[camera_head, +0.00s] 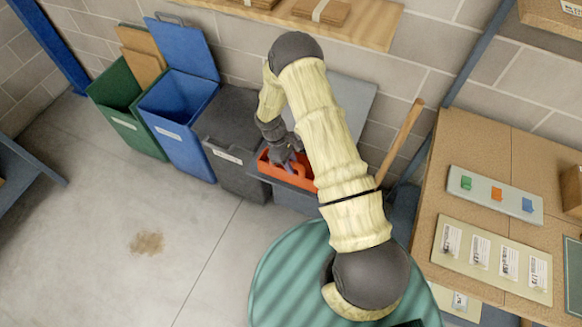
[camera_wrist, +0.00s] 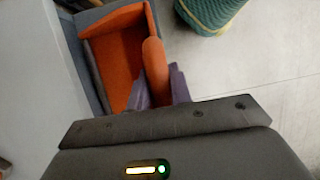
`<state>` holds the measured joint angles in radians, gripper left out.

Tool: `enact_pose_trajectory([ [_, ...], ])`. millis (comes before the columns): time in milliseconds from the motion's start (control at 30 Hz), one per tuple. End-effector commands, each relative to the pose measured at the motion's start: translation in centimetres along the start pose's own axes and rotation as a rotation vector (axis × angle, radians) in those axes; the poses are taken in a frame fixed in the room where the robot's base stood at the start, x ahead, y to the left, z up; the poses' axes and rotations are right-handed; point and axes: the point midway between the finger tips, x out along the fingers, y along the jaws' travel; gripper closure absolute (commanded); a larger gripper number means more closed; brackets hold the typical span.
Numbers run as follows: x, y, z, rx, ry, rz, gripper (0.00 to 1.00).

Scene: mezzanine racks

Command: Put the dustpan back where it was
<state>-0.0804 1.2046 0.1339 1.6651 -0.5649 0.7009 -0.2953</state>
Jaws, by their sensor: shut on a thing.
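The orange dustpan (camera_head: 302,180) is at the right end of the row of bins, partly hidden behind my arm. In the wrist view its orange pan (camera_wrist: 115,65) lies within or just above a grey rim, and its handle (camera_wrist: 154,70) runs toward my gripper. I cannot tell whether it rests on anything. My gripper (camera_head: 287,160) is shut on the handle. In the wrist view the purple-grey fingers (camera_wrist: 160,90) close around it.
A green bin (camera_head: 125,115), a blue bin (camera_head: 180,115) and a dark grey bin (camera_head: 232,145) stand left of the dustpan. A wooden pole (camera_head: 402,140) leans at the right, near a workbench (camera_head: 425,215). A brown stain (camera_head: 146,242) marks the otherwise clear floor.

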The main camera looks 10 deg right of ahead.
Motion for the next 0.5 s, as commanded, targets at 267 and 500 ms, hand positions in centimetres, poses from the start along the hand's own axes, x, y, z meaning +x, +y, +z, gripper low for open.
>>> enact_pose_trajectory([
  [267,2.5,0.2,-1.1,0.001,0.0,0.0,1.0],
  [500,2.6,0.2,-1.1,0.001,0.0,-0.001,0.71],
])
